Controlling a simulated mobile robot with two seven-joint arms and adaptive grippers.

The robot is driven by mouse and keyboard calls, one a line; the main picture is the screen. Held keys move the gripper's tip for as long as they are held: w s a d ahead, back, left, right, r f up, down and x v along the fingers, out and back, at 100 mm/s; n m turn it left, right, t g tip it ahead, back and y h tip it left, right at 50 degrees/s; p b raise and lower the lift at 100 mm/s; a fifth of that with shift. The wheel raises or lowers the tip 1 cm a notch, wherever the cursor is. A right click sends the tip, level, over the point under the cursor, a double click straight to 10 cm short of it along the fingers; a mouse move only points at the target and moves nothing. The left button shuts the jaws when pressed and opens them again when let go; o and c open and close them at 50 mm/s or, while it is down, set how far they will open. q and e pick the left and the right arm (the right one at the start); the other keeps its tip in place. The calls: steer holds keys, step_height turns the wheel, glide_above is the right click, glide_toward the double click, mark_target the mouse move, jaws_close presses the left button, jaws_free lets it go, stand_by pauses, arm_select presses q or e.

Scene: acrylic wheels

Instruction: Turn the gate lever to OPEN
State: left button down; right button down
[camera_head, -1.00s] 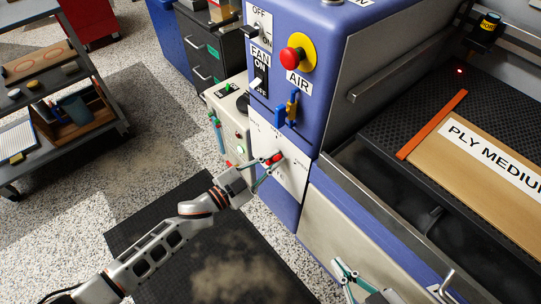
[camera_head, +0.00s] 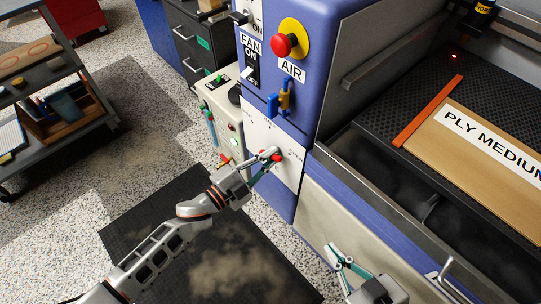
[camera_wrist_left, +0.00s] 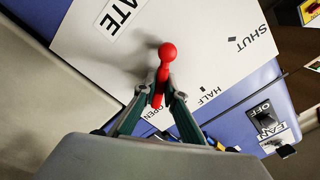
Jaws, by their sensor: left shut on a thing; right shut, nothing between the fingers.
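The gate lever (camera_wrist_left: 166,75) is red with a round end, on a white panel (camera_wrist_left: 120,60) with the marks SHUT, HALF and OPEN. In the left wrist view its narrow end points down, close to the OPEN mark (camera_wrist_left: 148,114). The lever also shows in the head view (camera_head: 276,157), partly hidden by my fingers. My left gripper (camera_wrist_left: 162,94) is shut on the lever, one finger on each side; it also shows in the head view (camera_head: 268,159). My right gripper (camera_head: 335,252) is shut and empty in front of the machine's lower front.
Above the panel are a blue air valve (camera_head: 280,100), a red stop button (camera_head: 284,45) and the fan switch (camera_head: 250,72). A plywood sheet (camera_head: 450,165) lies on the bed at right.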

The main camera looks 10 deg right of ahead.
arm_select(q)
steer(key=shift+f, duration=0.2)
steer(key=c, duration=2.1)
jaws_free()
steer(key=shift+r, duration=0.1)
steer(key=v, duration=1.2)
